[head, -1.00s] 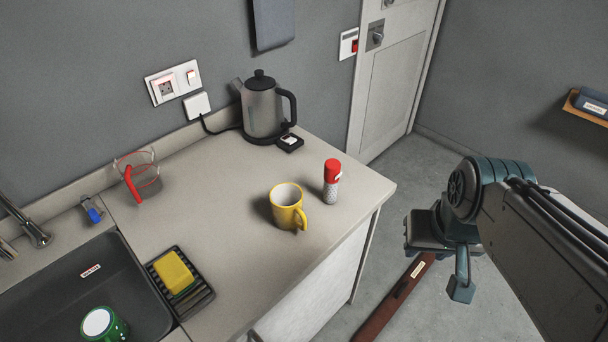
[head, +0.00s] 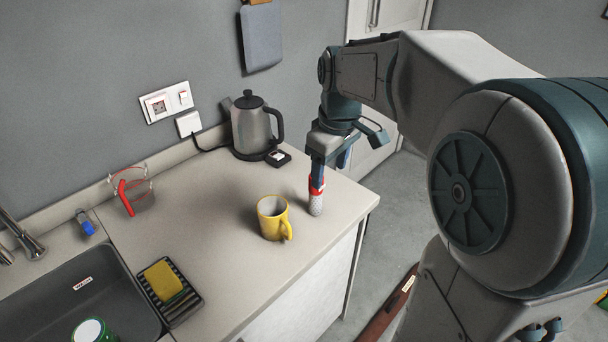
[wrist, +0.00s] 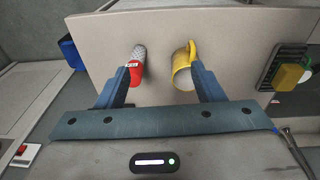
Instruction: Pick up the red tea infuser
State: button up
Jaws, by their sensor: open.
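The red tea infuser (head: 316,204), with a red top and a pale perforated body, stands upright near the right end of the counter. My gripper (head: 330,174) is open and points down above it, and one finger partly hides the red top. In the wrist view the infuser (wrist: 139,56) lies just inside the left fingertip of my gripper (wrist: 160,71), off-centre between the fingers. I cannot tell whether that finger touches it. Nothing is held.
A yellow mug (head: 270,218) stands close left of the infuser; in the wrist view the mug (wrist: 183,66) is by the right fingertip. A kettle (head: 251,126) stands behind near the wall. A sponge holder (head: 184,305) and sink lie left.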

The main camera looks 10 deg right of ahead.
jog(key=w+f+n+g, duration=0.1)
jog(key=w+n, duration=0.4)
jog(key=w, duration=0.6)
jog(key=p, duration=0.1)
send_over(316, 194)
jog(key=w, duration=0.2)
jog(key=f, duration=0.9)
jog(key=shift+s+a, duration=0.15)
jog(key=shift+a, duration=0.1)
jog(key=shift+d+f+p, duration=0.2)
jog(key=shift+f+p, duration=0.2)
jog(key=shift+f, duration=0.9)
jog(key=shift+d+f+p, duration=0.2)
jog(key=shift+f+p, duration=0.15)
jog(key=shift+f, duration=0.95)
jog(key=c, duration=1.1)
